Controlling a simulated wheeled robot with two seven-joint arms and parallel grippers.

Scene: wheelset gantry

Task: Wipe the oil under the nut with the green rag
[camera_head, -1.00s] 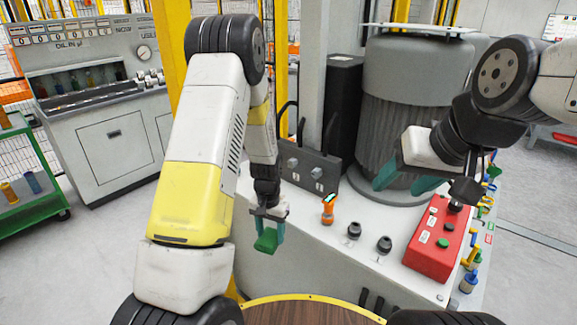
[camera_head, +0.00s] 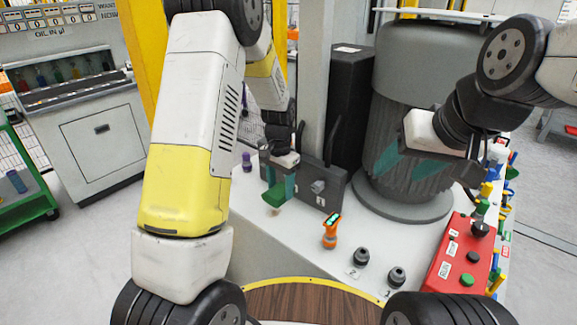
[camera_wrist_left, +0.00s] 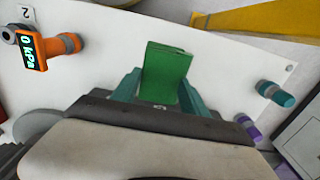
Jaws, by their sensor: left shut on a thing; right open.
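The green rag (camera_head: 274,196) is held in my left gripper (camera_head: 281,185), which is shut on it. The rag hangs over the white table top, near the grey switch box. In the left wrist view the folded rag (camera_wrist_left: 166,65) stands between the teal fingers of my left gripper (camera_wrist_left: 158,88). A small brownish spot (camera_head: 275,212) shows on the table just below the rag; I cannot tell whether it is oil. I cannot make out the nut for certain. My right gripper (camera_head: 408,165) is open and empty in front of the large grey ribbed cylinder.
An orange gauge (camera_head: 330,232) and two black knobs (camera_head: 361,257) (camera_head: 397,277) stand right of the rag. A purple-topped piece (camera_head: 247,162) is left of it. The switch box (camera_head: 318,187) is close behind. A red button box (camera_head: 463,257) is at right.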

